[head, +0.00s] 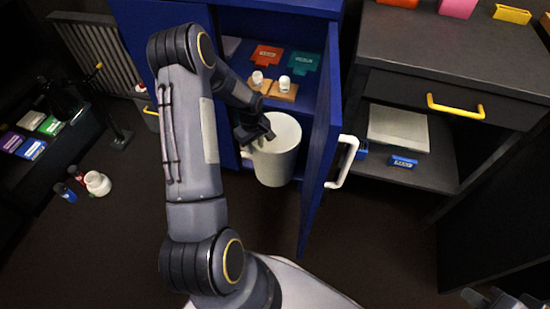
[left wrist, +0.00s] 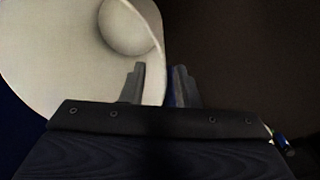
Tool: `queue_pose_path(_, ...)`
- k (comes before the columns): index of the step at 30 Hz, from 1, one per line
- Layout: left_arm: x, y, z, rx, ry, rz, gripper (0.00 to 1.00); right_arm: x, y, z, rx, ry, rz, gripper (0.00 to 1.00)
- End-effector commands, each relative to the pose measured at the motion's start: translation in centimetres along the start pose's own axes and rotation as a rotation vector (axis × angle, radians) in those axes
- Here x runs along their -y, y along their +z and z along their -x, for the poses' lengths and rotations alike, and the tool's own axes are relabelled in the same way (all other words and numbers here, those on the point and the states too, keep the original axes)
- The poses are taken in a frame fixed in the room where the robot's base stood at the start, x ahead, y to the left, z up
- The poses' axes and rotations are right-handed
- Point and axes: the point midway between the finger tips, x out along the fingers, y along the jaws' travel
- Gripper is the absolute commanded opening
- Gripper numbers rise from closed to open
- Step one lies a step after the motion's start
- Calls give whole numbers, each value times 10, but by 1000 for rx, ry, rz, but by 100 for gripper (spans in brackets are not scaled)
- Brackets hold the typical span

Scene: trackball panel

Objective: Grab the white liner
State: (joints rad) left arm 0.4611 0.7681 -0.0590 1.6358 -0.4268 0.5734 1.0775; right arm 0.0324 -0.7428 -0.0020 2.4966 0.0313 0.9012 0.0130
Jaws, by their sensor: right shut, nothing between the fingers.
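The white liner (head: 275,166) is a pale bucket-like vessel with an open top, standing upright at the open blue cabinet. My left gripper (head: 262,132) is at the left part of its rim in the head view. In the left wrist view, the liner (left wrist: 60,50) fills the upper left, with its round bottom visible inside. My left gripper's fingers (left wrist: 158,85) are apart, one over the liner's inside and one beyond its rim, with the wall's edge between them. Whether they touch the wall is unclear. My right gripper (head: 502,299) is shut and empty at the bottom right, partly cut off.
The blue cabinet door (head: 322,130) with a white handle (head: 343,162) stands open just right of the liner. Cabinet shelves hold red and teal bins and small white bottles (head: 284,83). A dark desk with a yellow-handled drawer (head: 455,106) stands right.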

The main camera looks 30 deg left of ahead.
Motion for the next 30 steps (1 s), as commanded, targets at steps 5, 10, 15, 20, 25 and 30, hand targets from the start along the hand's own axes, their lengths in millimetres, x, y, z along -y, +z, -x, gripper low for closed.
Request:
queue_pose_path(5, 0, 1, -33, 2, -1, 0, 28, -7, 7, -15, 0, 0, 0, 0)
queue_pose_path(10, -1, 1, -40, 1, 0, -1, 28, -7, 8, -15, 0, 0, 0, 0)
queue_pose_path(15, -1, 1, -39, 1, 0, -1, 23, -7, 7, -15, 0, 0, 0, 0)
queue_pose_path(20, -1, 1, -38, 1, 0, -1, 2, -7, 8, -15, 0, 0, 0, 0)
queue_pose_path(25, -1, 1, -38, 1, 0, -1, 0, -7, 7, -15, 0, 0, 0, 0)
queue_pose_path(30, -1, 1, -38, 1, 0, -1, 0, -7, 8, -15, 0, 0, 0, 0)
